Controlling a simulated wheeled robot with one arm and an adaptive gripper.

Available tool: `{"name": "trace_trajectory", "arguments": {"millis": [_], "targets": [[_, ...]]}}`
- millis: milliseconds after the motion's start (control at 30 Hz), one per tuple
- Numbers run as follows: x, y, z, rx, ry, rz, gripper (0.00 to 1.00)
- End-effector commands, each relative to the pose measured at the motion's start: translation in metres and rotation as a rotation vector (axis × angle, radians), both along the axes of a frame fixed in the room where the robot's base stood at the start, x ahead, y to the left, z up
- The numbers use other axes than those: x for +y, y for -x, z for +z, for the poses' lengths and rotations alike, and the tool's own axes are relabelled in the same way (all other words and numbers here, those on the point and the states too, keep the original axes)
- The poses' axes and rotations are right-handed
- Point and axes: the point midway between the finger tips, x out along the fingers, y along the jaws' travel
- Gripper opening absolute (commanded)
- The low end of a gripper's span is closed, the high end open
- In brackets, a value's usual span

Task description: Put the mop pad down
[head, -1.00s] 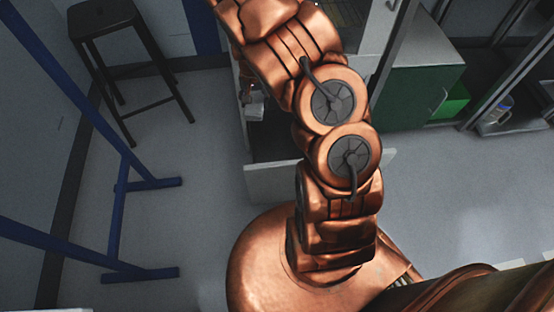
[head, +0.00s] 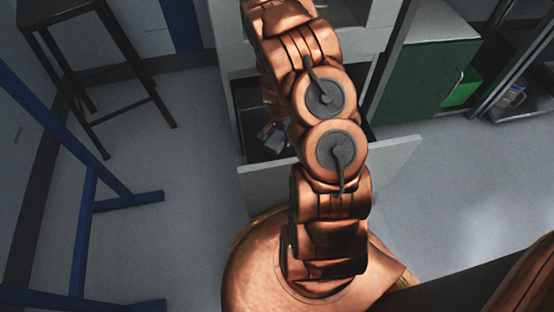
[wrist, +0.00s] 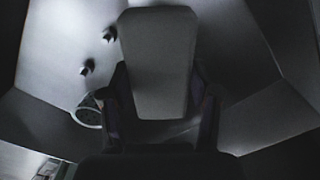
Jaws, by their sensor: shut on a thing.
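The mop pad (wrist: 158,60) is a flat grey slab with rounded corners in the middle of the wrist view. My gripper (wrist: 161,92) is shut on it, one dark finger at each side of the pad's near part. The pad extends away from the fingers over pale surfaces that look like the inside of the open drawer (head: 330,172). I cannot tell whether the pad touches the drawer floor. In the head view my arm hides most of the drawer, and the pad cannot be made out.
A round, cup-like thing (wrist: 88,112) lies just left of the gripper, with two small dark pieces (wrist: 98,52) beyond it. A green cabinet (head: 425,80) stands right of the drawer. A dark stool (head: 90,60) and blue frame (head: 90,205) stand left. Floor between is clear.

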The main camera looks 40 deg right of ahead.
Motion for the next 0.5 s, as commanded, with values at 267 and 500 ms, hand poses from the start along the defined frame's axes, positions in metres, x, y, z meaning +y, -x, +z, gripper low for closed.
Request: {"name": "trace_trajectory", "arguments": {"millis": [267, 500], "targets": [[0.001, 0.002, -0.034, 0.004, -0.005, -0.006, 0.21], [-0.001, 0.001, -0.066, -0.001, -0.001, -0.006, 0.21]]}}
